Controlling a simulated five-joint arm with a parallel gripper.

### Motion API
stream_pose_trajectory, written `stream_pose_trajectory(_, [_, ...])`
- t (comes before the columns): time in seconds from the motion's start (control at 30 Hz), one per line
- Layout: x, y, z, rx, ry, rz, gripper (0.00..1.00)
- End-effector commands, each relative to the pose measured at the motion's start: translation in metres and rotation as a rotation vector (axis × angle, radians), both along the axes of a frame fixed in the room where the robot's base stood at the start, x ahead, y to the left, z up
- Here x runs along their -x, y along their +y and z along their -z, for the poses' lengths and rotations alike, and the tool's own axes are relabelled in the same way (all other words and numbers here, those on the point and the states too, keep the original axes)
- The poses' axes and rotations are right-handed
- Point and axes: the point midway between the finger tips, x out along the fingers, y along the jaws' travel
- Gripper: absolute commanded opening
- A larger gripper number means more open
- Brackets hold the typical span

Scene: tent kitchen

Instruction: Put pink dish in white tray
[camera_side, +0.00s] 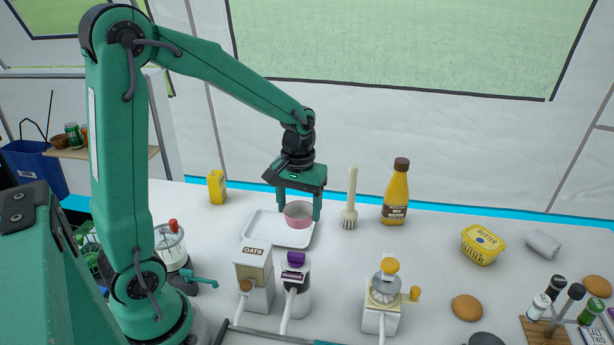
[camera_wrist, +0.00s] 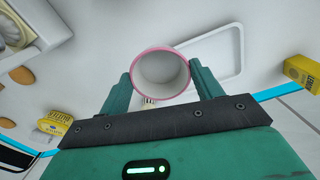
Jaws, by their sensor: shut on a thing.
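The pink dish (camera_side: 298,213) is a small round bowl, pink outside and white inside. My gripper (camera_side: 298,208) is shut on it, with one finger on each side. In the side view the dish appears over the right part of the white tray (camera_side: 262,232); I cannot tell whether it touches the tray. In the wrist view the dish (camera_wrist: 161,73) sits between the fingers of my gripper (camera_wrist: 160,80), and the white tray (camera_wrist: 238,45) shows behind and to its right. The inside of the dish looks empty.
A brush (camera_side: 350,205) and a mustard bottle (camera_side: 396,192) stand right of my gripper. An oats container (camera_side: 253,275) and a purple-topped dispenser (camera_side: 295,280) stand just in front of the tray. A yellow box (camera_side: 216,187) is behind left. The table between the mustard and butter tub (camera_side: 481,245) is clear.

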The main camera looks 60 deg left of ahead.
Motion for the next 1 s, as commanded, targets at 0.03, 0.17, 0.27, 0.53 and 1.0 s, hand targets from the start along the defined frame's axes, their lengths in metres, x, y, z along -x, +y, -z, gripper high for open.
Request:
stream_pose_trajectory(0.03, [0.0, 0.001, 0.0, 0.0, 0.0, 0.0, 0.42])
stream_pose_trajectory(0.17, [-0.001, 0.006, 0.004, 0.0, 0.001, -0.001, 0.42])
stream_pose_trajectory(0.27, [-0.002, 0.016, 0.01, 0.001, 0.001, -0.003, 0.42])
stream_pose_trajectory(0.53, [-0.005, 0.058, 0.035, 0.001, 0.003, -0.004, 0.42])
stream_pose_trajectory(1.0, [-0.01, 0.115, 0.069, 0.0, 0.0, -0.001, 0.42])
